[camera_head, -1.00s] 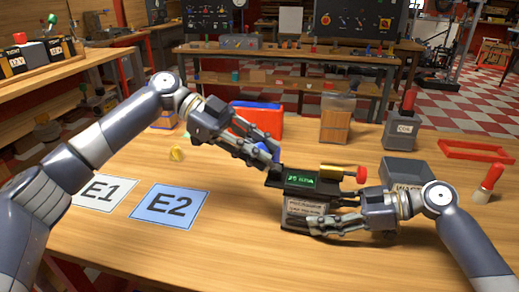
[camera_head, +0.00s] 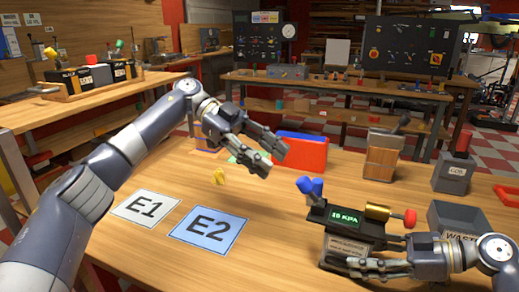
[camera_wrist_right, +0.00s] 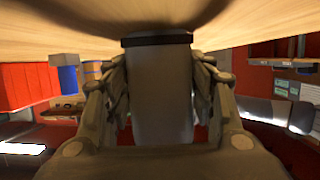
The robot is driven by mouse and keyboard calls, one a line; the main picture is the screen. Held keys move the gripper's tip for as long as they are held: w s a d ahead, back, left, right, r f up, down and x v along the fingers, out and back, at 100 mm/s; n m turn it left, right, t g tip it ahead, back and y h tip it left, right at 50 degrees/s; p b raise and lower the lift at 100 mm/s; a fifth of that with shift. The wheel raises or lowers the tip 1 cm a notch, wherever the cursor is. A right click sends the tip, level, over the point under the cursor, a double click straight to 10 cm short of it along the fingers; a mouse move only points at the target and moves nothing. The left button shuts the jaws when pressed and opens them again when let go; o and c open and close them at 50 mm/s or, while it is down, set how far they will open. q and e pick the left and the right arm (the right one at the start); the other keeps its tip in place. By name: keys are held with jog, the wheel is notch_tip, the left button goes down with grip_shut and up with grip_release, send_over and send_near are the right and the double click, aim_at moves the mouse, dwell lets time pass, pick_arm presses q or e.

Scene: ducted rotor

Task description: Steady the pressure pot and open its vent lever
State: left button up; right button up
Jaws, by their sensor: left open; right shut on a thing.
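The pressure pot (camera_head: 350,243) stands on the bench at right of centre in the head view. It has a dark top, a green display (camera_head: 345,217) reading 18 KPA, a brass cylinder and a red knob. The blue vent lever (camera_head: 309,187) sticks up at its left end, with nothing touching it. My right gripper (camera_head: 328,258) is shut on the pot's lower body. The wrist view shows a grey cylindrical body (camera_wrist_right: 160,90) between its fingers. My left gripper (camera_head: 275,161) is open and empty, above and to the left of the lever.
Cards E1 (camera_head: 147,207) and E2 (camera_head: 208,233) lie left of the pot. A grey waste bin (camera_head: 458,222) stands at right. The front bench area is clear.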

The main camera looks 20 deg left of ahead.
pick_arm(q)
jog(key=shift+v, duration=1.25)
jog(key=shift+d, duration=0.15)
jog(key=c, duration=0.6)
jog(key=d+r+y, duration=0.1)
jog(key=d+r, duration=0.1)
jog(key=s+d+r+y, duration=0.1)
jog(key=d+r, duration=0.1)
jog(key=shift+s+d+y, duration=0.25)
jog(key=shift+d+y, duration=0.05)
jog(key=shift+d, duration=0.1)
grip_shut()
jog(key=s+d+r+t+y, duration=0.3)
jog(key=d+r+y, duration=0.2)
jog(key=d+r, duration=0.15)
send_over(311, 192)
jog(key=d, duration=0.2)
jog(key=shift+n, duration=0.4)
jog(key=f, duration=1)
jog(key=shift+s+a+f, duration=0.2)
jog(key=shift+a+f, duration=0.05)
jog(key=shift+f, duration=0.05)
jog(key=shift+w+a+f, duration=0.15)
jog(key=shift+a+f, duration=0.2)
jog(key=shift+a, duration=0.1)
